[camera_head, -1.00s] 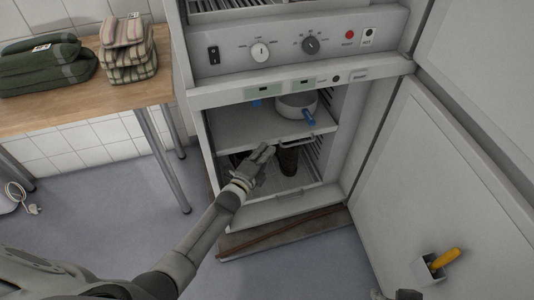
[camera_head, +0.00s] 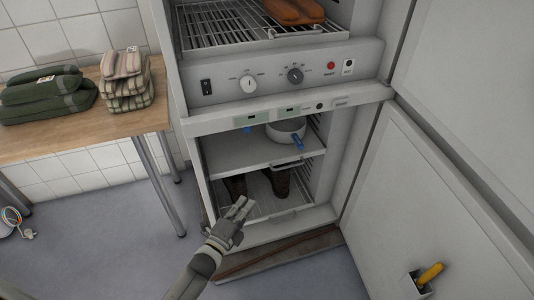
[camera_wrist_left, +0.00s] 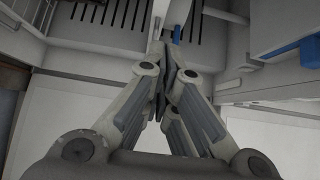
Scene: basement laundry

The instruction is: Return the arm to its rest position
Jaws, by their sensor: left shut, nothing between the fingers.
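My left gripper (camera_head: 238,209) is in front of the open lower compartment of a grey cabinet (camera_head: 262,232), low near its bottom edge. Its fingers are shut and hold nothing. In the left wrist view the two fingers (camera_wrist_left: 172,62) meet, with nothing between them. My left arm comes up from the bottom of the head view. My right gripper does not show in the head view.
Dark boots (camera_head: 279,182) stand in the lower compartment; a white pot (camera_head: 286,131) with a blue handle is on the shelf above. The open door (camera_head: 425,190) carries a holder with a yellow-handled tool (camera_head: 430,273). A wooden table (camera_head: 80,132) with folded cloths stands left; the floor between is clear.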

